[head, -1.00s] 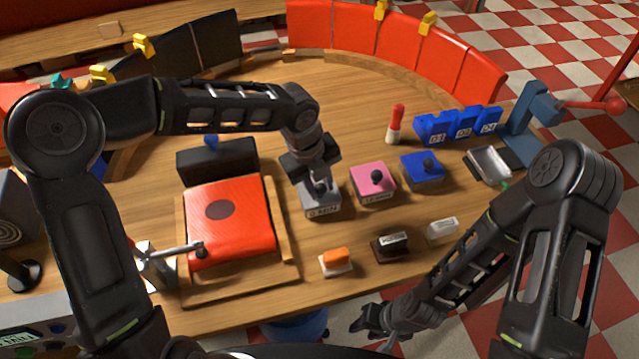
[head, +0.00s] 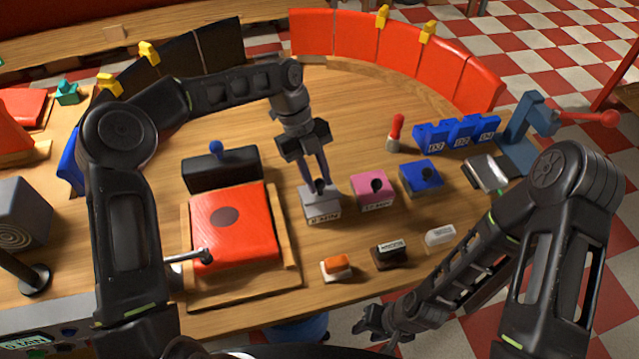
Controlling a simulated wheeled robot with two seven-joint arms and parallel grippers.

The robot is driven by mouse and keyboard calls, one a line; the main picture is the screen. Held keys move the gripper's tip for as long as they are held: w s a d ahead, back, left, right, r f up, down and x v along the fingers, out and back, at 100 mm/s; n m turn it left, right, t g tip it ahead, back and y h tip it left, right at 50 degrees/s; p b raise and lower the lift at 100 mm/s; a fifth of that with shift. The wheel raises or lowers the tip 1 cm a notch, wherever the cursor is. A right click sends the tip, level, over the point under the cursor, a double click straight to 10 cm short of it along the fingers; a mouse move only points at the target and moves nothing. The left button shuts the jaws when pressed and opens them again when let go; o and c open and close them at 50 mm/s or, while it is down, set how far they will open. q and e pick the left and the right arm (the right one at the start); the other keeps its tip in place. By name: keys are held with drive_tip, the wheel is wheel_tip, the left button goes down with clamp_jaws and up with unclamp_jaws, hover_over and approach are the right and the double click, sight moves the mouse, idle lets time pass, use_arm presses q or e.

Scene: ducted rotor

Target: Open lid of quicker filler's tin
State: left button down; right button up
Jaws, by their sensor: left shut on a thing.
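Three small tins stand in a row on the wooden table. The grey tin (head: 321,207) has a minutes label on its front, apparently 6 or 8 MIN. The pink tin (head: 373,192) also has a label, too small to read surely. The blue tin (head: 420,179) shows no readable label. Each has a dark knob on its lid. My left gripper (head: 319,184) reaches down from above and is shut on the knob of the grey tin's lid. I see no clear gap under that lid. My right gripper (head: 378,323) hangs off the table's front edge, away from the tins.
A red padded board (head: 245,245) in a wooden frame lies left of the grey tin. Small orange (head: 337,265), dark (head: 388,253) and white (head: 440,235) pieces lie in front. A red-and-white stick (head: 395,133), blue numbered blocks (head: 456,134) and a metal tray (head: 486,173) stand behind right.

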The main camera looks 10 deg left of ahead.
use_arm(q)
drive_tip(key=shift+w+a+r+g, duration=0.1)
drive_tip(key=shift+w+a+g, duration=0.05)
drive_tip(key=shift+w+g, duration=0.15)
drive_tip(key=shift+s, duration=0.1)
drive_tip(key=c, duration=1.1)
unclamp_jaws()
drive_tip(key=shift+c, duration=0.2)
